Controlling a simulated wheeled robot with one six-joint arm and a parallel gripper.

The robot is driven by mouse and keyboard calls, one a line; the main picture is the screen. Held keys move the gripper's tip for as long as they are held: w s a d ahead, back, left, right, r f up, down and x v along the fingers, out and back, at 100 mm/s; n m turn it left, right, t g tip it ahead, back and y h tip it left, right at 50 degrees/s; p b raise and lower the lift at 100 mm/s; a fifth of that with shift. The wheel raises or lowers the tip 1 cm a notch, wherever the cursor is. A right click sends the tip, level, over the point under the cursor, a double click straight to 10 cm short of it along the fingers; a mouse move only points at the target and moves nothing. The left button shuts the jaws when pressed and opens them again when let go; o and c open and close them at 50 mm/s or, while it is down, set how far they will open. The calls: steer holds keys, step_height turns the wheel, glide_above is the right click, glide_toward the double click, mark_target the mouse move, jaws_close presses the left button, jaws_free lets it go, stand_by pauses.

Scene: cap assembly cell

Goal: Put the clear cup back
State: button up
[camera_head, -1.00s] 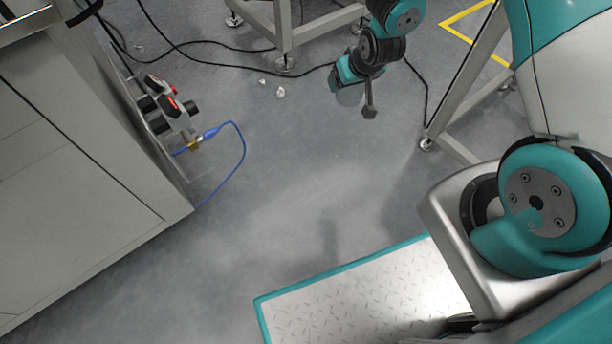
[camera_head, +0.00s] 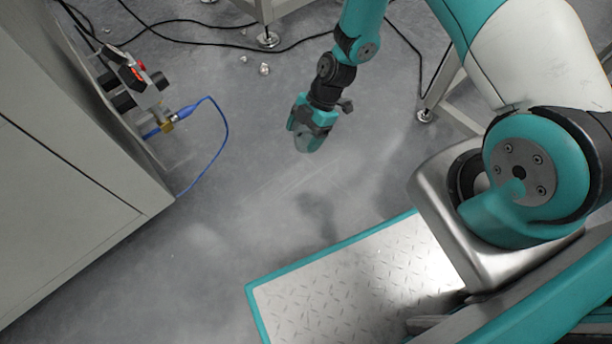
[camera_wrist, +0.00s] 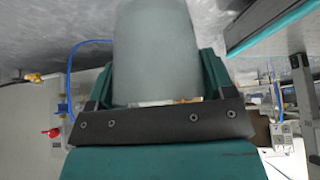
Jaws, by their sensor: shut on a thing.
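The clear cup (camera_wrist: 155,50) is a greyish see-through cup between the jaws in the wrist view, where it fills the upper middle. My gripper (camera_wrist: 155,75) is shut on it, with a teal finger on each side. In the head view, my gripper (camera_head: 306,130) hangs over the open floor right of the cabinet, and the cup (camera_head: 308,143) shows as a small dull shape at its lower end. The cup's far end runs out of the wrist view.
A grey cabinet (camera_head: 60,190) stands at the left, with fittings (camera_head: 135,85) and a blue hose (camera_head: 222,150) sticking out from its side. Black cables (camera_head: 200,50) and small pale bits (camera_head: 264,69) lie on the floor. Metal frame legs (camera_head: 268,30) stand at the back. The middle floor is clear.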

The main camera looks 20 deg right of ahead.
step_height(320, 180, down, 19)
steer(key=b, duration=1)
steer(key=shift+f, duration=0.1)
steer(key=o, duration=0.9)
steer(key=shift+o, duration=0.2)
steer(key=p+v, duration=0.8)
steer(key=v, duration=0.4)
steer(key=s+a+r+m+h, duration=0.1)
steer(key=a+r+m, duration=0.25)
steer(key=r, duration=1.15)
steer(key=s+a+r+m, duration=0.1)
steer(key=a+r+m, duration=0.25)
steer(key=r, duration=1.15)
steer(key=s+a+r+m+t, duration=0.1)
steer(key=s+r+m, duration=0.6)
steer(key=s+r, duration=0.7)
steer(key=s+a, duration=0.1)
steer(key=s, duration=0.3)
steer(key=shift+a+t+h, duration=0.25)
steer(key=shift+t+h, duration=0.05)
